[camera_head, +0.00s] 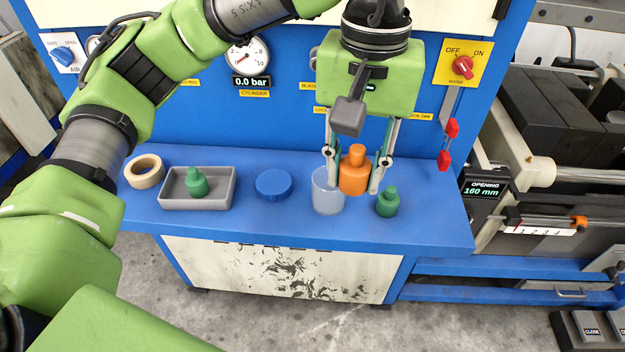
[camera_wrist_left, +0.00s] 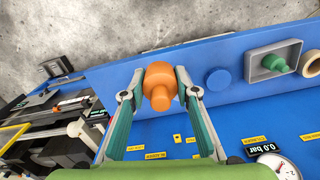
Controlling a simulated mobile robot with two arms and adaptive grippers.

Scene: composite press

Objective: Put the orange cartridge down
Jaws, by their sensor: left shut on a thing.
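The orange cartridge (camera_head: 353,172) is an upright bottle shape with a narrower neck. My left gripper (camera_head: 353,178) is shut on it, with one finger on each side. In the left wrist view the cartridge (camera_wrist_left: 159,84) sits between the two fingertips (camera_wrist_left: 158,86). It is above or at the blue shelf (camera_head: 290,225); I cannot tell whether its base touches. It stands between a clear cup (camera_head: 325,198) on its left and a green cartridge (camera_head: 387,203) on its right. The finger partly covers the cup's edge. My right gripper is not in view.
On the shelf stand a grey tray (camera_head: 225,204) with a green cartridge (camera_head: 196,182), a blue lid (camera_head: 273,184) and a tape roll (camera_head: 145,171). Red clips (camera_head: 446,160) hang at the panel's right. Shelf space is free in front and between the lid and tray.

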